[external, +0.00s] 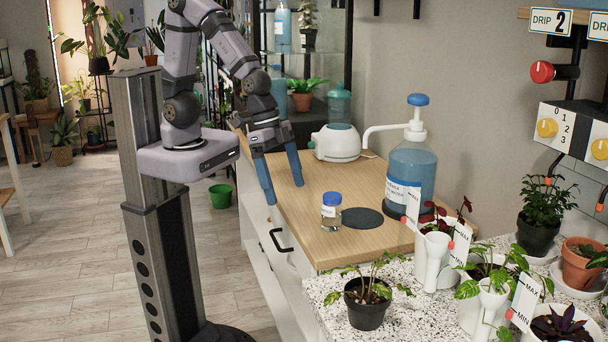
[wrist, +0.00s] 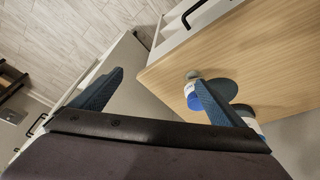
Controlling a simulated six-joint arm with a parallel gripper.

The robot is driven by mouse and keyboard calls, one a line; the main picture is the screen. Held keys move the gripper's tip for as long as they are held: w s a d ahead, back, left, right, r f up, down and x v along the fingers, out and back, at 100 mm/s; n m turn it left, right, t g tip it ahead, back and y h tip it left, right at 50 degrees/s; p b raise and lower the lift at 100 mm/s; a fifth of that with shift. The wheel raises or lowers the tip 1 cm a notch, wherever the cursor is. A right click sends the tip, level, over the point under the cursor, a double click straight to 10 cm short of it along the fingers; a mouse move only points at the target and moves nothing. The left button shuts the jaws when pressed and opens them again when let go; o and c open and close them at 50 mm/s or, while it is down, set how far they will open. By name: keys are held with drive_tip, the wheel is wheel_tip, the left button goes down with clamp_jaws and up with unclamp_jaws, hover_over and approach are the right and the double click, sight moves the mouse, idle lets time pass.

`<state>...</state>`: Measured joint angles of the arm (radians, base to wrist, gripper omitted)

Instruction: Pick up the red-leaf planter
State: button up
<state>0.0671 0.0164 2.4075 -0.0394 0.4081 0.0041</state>
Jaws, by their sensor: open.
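The red-leaf planter (external: 432,262) is a white pot with dark red leaves, upright on the speckled counter (external: 405,297) in the external view. A white gauge card with a red dot stands close beside it. My gripper (external: 284,190) is open and empty, pointing down above the left edge of the wooden worktop (external: 305,243). It is well to the left of the planter and apart from it. In the wrist view my gripper (wrist: 158,78) has its two blue fingers spread wide. I cannot make out the planter in that view.
A blue-lidded jar (external: 331,214), a dark round pad (external: 362,217) and a large pump bottle (external: 408,168) stand between my gripper and the planter. A black-potted plant (external: 368,308), a green-leaf white planter (external: 482,309) and a purple-leaf planter (external: 560,328) crowd the counter.

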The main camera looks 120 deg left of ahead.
drive_tip(key=w+d+f+t+b, duration=0.1)
drive_tip(key=w+d+t+b, duration=0.1)
drive_tip(key=w, duration=0.4)
drive_tip(key=w+d+f+t+b, duration=0.2)
drive_tip(key=w, duration=0.4)
drive_tip(key=t+h+b, duration=0.3)
drive_tip(key=t+b, duration=0.5)
drive_tip(key=t, duration=0.2)
approach(422, 246)
drive_tip(key=w+a+f, duration=0.2)
drive_tip(key=a, duration=0.2)
drive_tip(key=shift+w+d+f+m, duration=0.1)
drive_tip(key=shift+w+f+m, duration=0.1)
drive_tip(key=shift+w, duration=0.35)
drive_tip(key=shift+w+d+f+m, duration=0.1)
drive_tip(key=shift+w+d+m, duration=0.1)
drive_tip(key=shift+w, duration=0.3)
drive_tip(key=shift+w+p, duration=0.1)
drive_tip(key=shift+p, duration=0.2)
drive_tip(key=shift+w+d+p, duration=0.25)
drive_tip(key=shift+w+p, duration=0.1)
drive_tip(key=shift+w, duration=0.9)
drive_tip(key=shift+w+d+p, duration=0.25)
drive_tip(key=shift+w+p, duration=0.05)
drive_tip(key=shift+w, duration=0.9)
